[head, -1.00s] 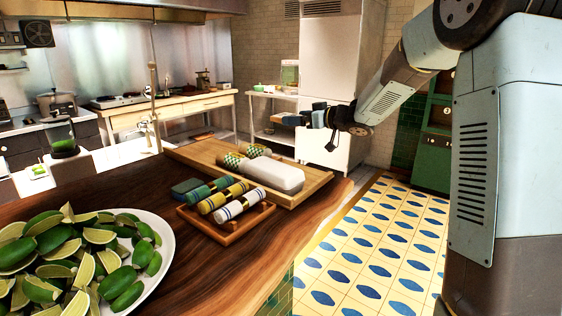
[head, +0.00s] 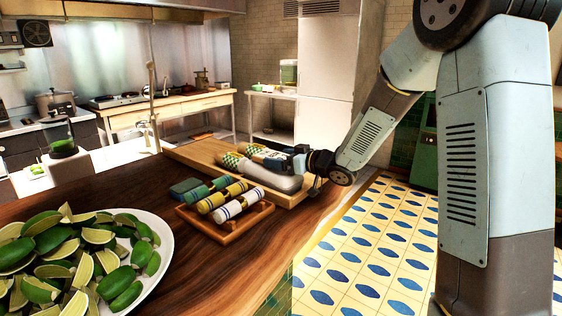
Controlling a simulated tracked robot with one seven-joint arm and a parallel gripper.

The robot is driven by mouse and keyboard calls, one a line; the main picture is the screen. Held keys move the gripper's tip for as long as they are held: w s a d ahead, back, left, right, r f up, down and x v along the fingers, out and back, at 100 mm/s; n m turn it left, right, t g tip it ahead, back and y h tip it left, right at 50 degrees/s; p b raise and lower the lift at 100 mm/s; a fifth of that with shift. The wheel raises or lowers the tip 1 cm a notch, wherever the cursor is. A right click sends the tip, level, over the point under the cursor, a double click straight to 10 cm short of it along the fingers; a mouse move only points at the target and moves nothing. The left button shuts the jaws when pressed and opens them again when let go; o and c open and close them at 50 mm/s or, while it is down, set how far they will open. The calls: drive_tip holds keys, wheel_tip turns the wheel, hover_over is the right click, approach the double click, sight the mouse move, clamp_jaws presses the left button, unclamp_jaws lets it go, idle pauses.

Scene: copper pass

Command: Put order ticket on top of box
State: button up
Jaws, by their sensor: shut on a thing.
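My gripper (head: 277,161) is low over the long wooden tray (head: 303,189) on the counter, just above or against a pale, rounded, block-like bundle (head: 268,178). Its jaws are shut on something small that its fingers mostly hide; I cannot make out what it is. Green-and-white patterned rolls (head: 229,160) lie behind the pale bundle, partly covered by my gripper. I cannot pick out the order ticket for certain, nor tell which thing is the box.
A small wooden rack (head: 228,231) with striped rolls (head: 238,204) stands in front of the tray. A white plate heaped with limes (head: 100,262) fills the lower left. Tiled floor (head: 385,240) is clear at right.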

drive_tip(key=shift+f, duration=0.3)
drive_tip(key=shift+f, duration=0.15)
drive_tip(key=o, duration=0.8)
drive_tip(key=shift+s, duration=0.1)
